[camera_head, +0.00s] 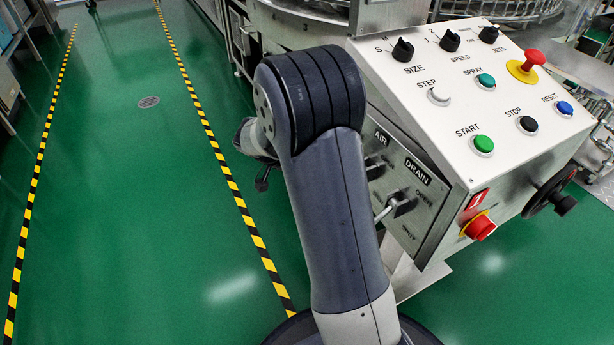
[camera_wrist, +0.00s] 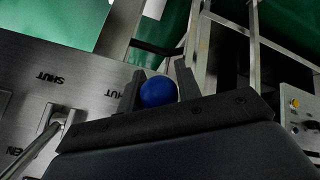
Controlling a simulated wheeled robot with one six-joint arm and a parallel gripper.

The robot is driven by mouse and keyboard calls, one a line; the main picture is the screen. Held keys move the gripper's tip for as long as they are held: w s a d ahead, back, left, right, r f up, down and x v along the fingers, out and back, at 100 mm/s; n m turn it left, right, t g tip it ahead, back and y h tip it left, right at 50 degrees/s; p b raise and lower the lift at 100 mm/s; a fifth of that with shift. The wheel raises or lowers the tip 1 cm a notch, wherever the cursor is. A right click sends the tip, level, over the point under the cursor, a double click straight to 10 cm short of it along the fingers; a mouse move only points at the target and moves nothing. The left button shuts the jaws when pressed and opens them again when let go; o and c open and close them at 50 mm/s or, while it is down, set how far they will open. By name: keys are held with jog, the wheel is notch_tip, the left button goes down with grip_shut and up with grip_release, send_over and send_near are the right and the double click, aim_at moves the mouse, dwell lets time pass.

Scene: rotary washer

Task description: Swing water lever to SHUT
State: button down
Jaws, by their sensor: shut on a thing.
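In the wrist view my gripper (camera_wrist: 160,85) is shut on a blue ball knob (camera_wrist: 158,92), with one dark finger on each side of it. The knob's lever arm and base are hidden behind my gripper. A partly covered SHUT label (camera_wrist: 125,93) reads upside down beside the left finger. In the head view the side valve panel (camera_head: 413,236) carries AIR and DRAIN labels; no WATER label shows. My arm hides the left part of this panel and the fingertips.
The DRAIN lever (camera_head: 388,212) juts from the panel close to my arm; a metal lever (camera_wrist: 33,153) also shows at lower left in the wrist view. Above the panel is the button console (camera_head: 455,125), with a red stop knob (camera_head: 480,228) below. Green floor (camera_head: 120,200) is clear at left.

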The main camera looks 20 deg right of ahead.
jog(key=shift+d+f, duration=0.15)
jog(key=shift+d, duration=0.45)
jog(key=c, duration=1)
grip_release()
jog(key=shift+s+d, duration=0.1)
jog(key=shift+c, duration=0.2)
jog(key=p+v, duration=0.3)
jog(key=v, duration=0.7)
jog(key=shift+a+r+p, duration=0.2)
jog(key=shift+a+p, duration=0.1)
jog(key=shift+a, duration=0.05)
